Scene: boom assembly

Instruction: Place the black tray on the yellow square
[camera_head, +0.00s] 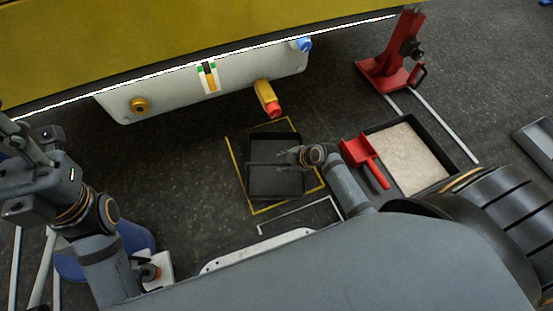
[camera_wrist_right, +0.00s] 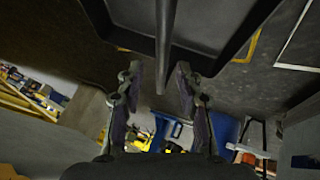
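The black tray (camera_head: 275,188) lies within the yellow square outline (camera_head: 235,162) in the head view, turned relative to it, with corners close to or over the lines. I cannot tell whether it rests on the floor or hangs slightly above. A dark bar, seemingly its handle (camera_wrist_right: 165,40), crosses it. My right gripper (camera_head: 288,154) is at the tray's right side. In the right wrist view its two fingers (camera_wrist_right: 160,85) stand apart, with the bar's end between them and visible gaps on both sides. My left gripper (camera_head: 22,145) is at the far left, away from the tray; its fingers are unclear.
A black-rimmed box of pale gravel (camera_head: 410,158) with a red scoop (camera_head: 365,162) lies right of the tray. A red stand (camera_head: 391,65) is behind it. A grey panel (camera_head: 165,92) with knobs hangs under the yellow body (camera_head: 150,35). A white-outlined area (camera_head: 300,212) lies in front.

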